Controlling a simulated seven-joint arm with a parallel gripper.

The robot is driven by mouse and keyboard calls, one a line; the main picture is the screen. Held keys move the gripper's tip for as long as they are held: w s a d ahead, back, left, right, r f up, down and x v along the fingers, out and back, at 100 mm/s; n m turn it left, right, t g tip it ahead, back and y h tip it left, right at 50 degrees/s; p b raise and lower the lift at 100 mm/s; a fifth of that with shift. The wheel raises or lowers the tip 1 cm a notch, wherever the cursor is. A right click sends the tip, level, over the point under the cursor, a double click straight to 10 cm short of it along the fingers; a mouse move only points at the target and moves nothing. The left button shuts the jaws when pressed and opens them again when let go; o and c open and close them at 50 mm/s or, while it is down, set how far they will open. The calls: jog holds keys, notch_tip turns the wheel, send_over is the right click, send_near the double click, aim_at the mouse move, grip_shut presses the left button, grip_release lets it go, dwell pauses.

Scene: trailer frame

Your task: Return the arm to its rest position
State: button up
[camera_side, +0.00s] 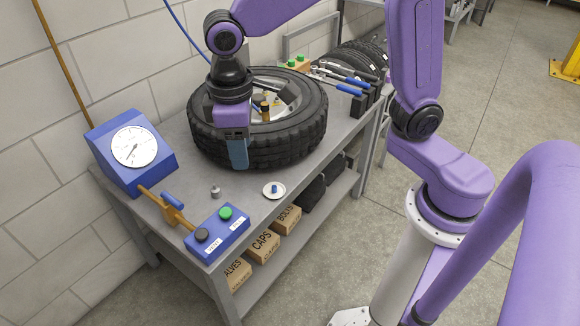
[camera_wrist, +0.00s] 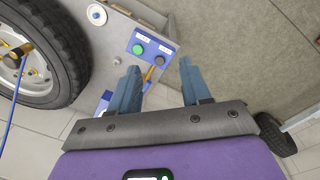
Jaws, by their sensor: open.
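My gripper (camera_side: 237,152) hangs fingers-down in front of the near side of the tire (camera_side: 285,146) in the side view, above the bench. In the wrist view its two blue fingers (camera_wrist: 158,68) are spread apart with nothing held between them. The arm bends over the bench from my purple column on the right. The tire lies flat with its wheel rim up, and a brass-coloured fitting (camera_side: 265,110) shows at the rim. The gap between the fingertips and the bench is hard to judge.
A blue gauge box (camera_side: 133,152) stands at the bench's left end. A blue box with green and black buttons (camera_side: 217,234), a small metal cap (camera_side: 215,192) and a white dish (camera_side: 274,190) are near the front. Open floor lies right.

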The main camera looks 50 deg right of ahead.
jog(key=s+d+f+n, duration=0.1)
jog(key=s+d+n, duration=0.1)
jog(key=s+d, duration=0.5)
jog(key=s+d+f+n+y, duration=0.1)
jog(key=s+d+n, duration=0.1)
jog(key=s+d, duration=0.5)
jog(key=s, duration=0.4)
jog(key=shift+f+n, duration=0.25)
jog(key=shift+n, duration=0.15)
dwell(0.7)
